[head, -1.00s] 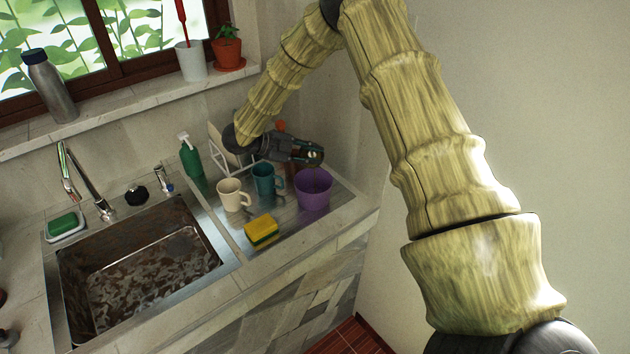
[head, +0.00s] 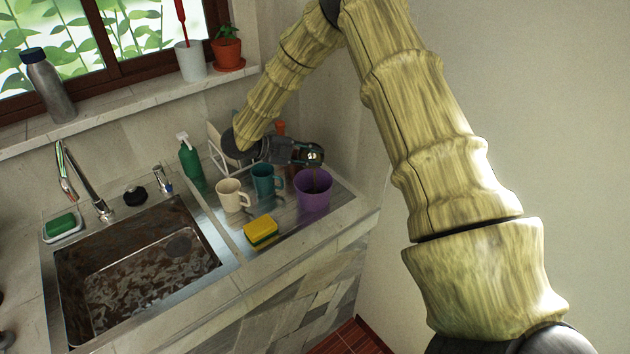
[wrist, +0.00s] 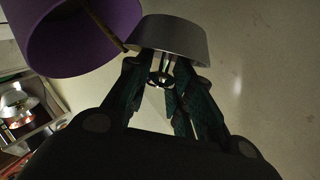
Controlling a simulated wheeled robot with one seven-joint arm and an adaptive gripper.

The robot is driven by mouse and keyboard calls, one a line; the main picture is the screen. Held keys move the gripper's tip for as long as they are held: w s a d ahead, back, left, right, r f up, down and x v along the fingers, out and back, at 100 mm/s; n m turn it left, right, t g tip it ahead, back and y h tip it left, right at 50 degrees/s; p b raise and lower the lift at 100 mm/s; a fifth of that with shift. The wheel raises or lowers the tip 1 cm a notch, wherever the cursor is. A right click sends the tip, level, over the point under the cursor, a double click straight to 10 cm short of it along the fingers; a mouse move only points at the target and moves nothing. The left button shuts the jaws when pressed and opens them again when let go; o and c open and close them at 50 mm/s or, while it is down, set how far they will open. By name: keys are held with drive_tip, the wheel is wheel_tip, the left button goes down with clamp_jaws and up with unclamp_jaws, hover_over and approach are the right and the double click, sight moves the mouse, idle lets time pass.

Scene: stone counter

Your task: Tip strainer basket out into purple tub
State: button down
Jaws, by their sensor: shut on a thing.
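The purple tub (head: 313,190) stands upright at the right end of the drainboard, and part of it fills the upper left of the wrist view (wrist: 80,35). My gripper (head: 305,155) is just above the tub. It is shut on the strainer basket (head: 315,157), a small grey metal cup that shows larger in the wrist view (wrist: 172,36). The basket is tipped over the tub. A thin brownish streak runs from the basket's edge towards the tub in both views. The inside of the tub is mostly hidden.
A teal mug (head: 266,181) and a cream mug (head: 232,195) stand left of the tub. A yellow sponge (head: 261,231) lies in front. A green soap bottle (head: 190,160) and a dish rack (head: 218,150) are behind. The sink (head: 140,270) is to the left; a wall is to the right.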

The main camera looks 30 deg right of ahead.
drive_tip(key=shift+s+a+m+t+h+b, duration=0.2)
drive_tip(key=shift+s+m+t+h+b, duration=0.2)
drive_tip(key=shift+m+b, duration=0.4)
drive_tip(key=shift+s+a+m+t+h+b, duration=0.25)
drive_tip(key=shift+s+m+t+b, duration=0.2)
drive_tip(key=shift+b, duration=0.6)
idle(1.2)
drive_tip(key=shift+s+a+f+m+t+h+b, duration=0.15)
drive_tip(key=shift+s+a+m+h+b, duration=0.1)
drive_tip(key=shift+s+m+b, duration=0.15)
drive_tip(key=shift+s+a+f+m+t+h+b, duration=0.1)
drive_tip(key=shift+s+m+h+b, duration=0.2)
drive_tip(key=shift+b, duration=0.2)
idle(0.5)
drive_tip(key=shift+s+a+f+m+t+h+b, duration=0.25)
drive_tip(key=shift+m+b, duration=0.45)
drive_tip(key=shift+b, duration=1)
drive_tip(key=shift+s+a+f+m+t+h+b, duration=0.1)
drive_tip(key=shift+s+m+t+h+b, duration=0.4)
drive_tip(key=shift+b, duration=1.15)
drive_tip(key=w+n+g+y+p, duration=0.1)
drive_tip(key=p, duration=0.2)
drive_tip(key=w+d+r+n+g+y+p, duration=0.1)
drive_tip(key=p, duration=0.3)
drive_tip(key=shift+n, duration=0.35)
